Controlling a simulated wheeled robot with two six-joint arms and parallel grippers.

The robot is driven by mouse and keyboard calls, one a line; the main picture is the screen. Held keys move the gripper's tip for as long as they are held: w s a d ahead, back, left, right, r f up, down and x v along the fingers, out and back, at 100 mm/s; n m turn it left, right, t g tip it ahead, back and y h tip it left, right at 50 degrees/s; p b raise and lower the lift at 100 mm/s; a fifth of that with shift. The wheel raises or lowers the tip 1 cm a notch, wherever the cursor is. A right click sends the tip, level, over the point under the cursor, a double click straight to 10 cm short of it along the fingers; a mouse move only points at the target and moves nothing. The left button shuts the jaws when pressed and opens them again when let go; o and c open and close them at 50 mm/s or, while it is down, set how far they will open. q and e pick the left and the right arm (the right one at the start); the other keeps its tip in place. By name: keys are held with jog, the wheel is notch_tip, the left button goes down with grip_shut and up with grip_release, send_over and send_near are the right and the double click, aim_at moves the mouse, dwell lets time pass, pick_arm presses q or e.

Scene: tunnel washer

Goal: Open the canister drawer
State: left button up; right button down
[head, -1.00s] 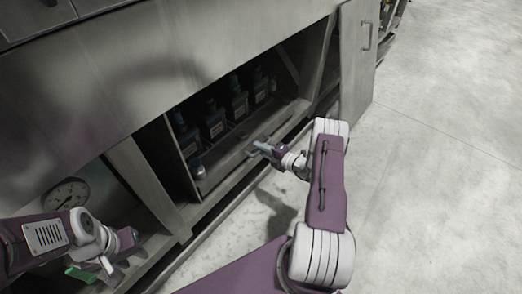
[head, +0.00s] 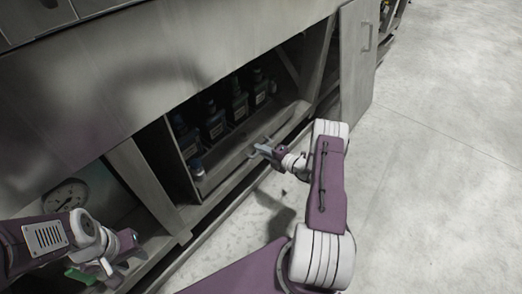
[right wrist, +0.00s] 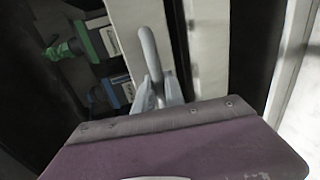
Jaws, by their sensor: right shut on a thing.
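The canister drawer (head: 235,152) is a low metal tray in the open bay under the machine, its front along the bay's lower edge. Several dark canisters (head: 213,126) with pale labels stand in it; one near its left end has a blue cap (head: 197,167). My right gripper (head: 264,149) is at the drawer front, shut on the drawer handle (right wrist: 150,52). The right wrist view shows the pale bar rising from between the fingers (right wrist: 158,97), with green-capped and blue canisters to its left. My left gripper (head: 110,262) is at lower left, away from the drawer; its jaws are unclear.
A hinged metal door (head: 357,65) stands open at the bay's right end. A round gauge (head: 66,196) and a green part (head: 80,274) are near my left gripper. A slanted metal post (head: 148,185) stands left of the drawer. The floor (head: 440,170) to the right is clear.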

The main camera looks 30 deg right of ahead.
jog(key=shift+s, duration=0.1)
dwell(0.7)
jog(key=f+p+v, duration=0.1)
jog(key=f+v, duration=0.2)
jog(key=v, duration=1.2)
jog(key=s+f+p+v, duration=0.1)
jog(key=f+v, duration=0.2)
jog(key=v, duration=1.3)
jog(key=shift+s+d+f, duration=0.25)
jog(key=shift+d, duration=0.05)
jog(key=c, duration=1.7)
grip_release()
jog(key=shift+r, duration=0.1)
